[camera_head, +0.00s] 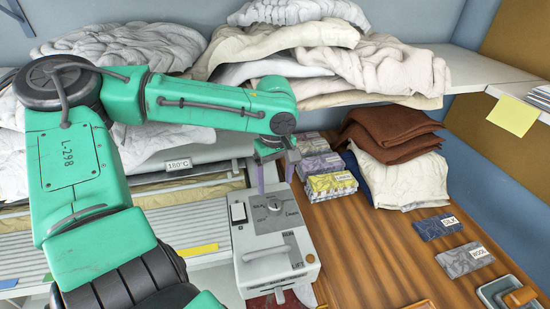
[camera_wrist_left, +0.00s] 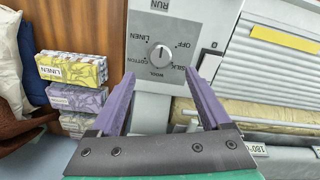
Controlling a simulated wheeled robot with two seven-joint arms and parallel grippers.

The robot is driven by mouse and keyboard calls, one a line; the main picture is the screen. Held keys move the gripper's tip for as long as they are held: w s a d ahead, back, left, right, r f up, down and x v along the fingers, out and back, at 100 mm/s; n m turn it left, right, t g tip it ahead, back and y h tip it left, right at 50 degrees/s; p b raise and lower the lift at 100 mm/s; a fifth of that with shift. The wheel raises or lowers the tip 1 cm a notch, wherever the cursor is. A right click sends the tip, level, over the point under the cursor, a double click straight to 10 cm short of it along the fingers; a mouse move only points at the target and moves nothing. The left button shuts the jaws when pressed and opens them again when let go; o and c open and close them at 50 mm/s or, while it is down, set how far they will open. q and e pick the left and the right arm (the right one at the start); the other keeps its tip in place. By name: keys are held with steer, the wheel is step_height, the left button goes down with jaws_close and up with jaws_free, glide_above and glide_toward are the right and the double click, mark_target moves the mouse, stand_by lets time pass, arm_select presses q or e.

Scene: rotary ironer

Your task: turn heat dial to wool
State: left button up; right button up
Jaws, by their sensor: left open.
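The heat dial (camera_head: 273,204) is a small round grey knob on a dark grey plate on top of the ironer's control box (camera_head: 285,240). In the left wrist view the dial (camera_wrist_left: 160,53) is ringed by the words OFF, SILK, WOOL, COTTON and LINEN, with WOOL on the side nearest my gripper. In the wrist view the fingertips (camera_wrist_left: 160,76) straddle the dial's line. My right gripper is out of view.
A rocker switch (camera_head: 239,212) and a RUN/LIFT lever (camera_head: 267,253) share the control box. Patterned cloth stacks (camera_head: 331,184) stand right of it on the wooden table (camera_head: 365,250). A 180°C tag (camera_head: 179,165) hangs at the roller. Laundry heaps fill the shelf behind.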

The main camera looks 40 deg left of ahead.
arm_select(q)
step_height(320, 180, up, 6)
steer(key=shift+r, duration=0.25)
stand_by(0.4)
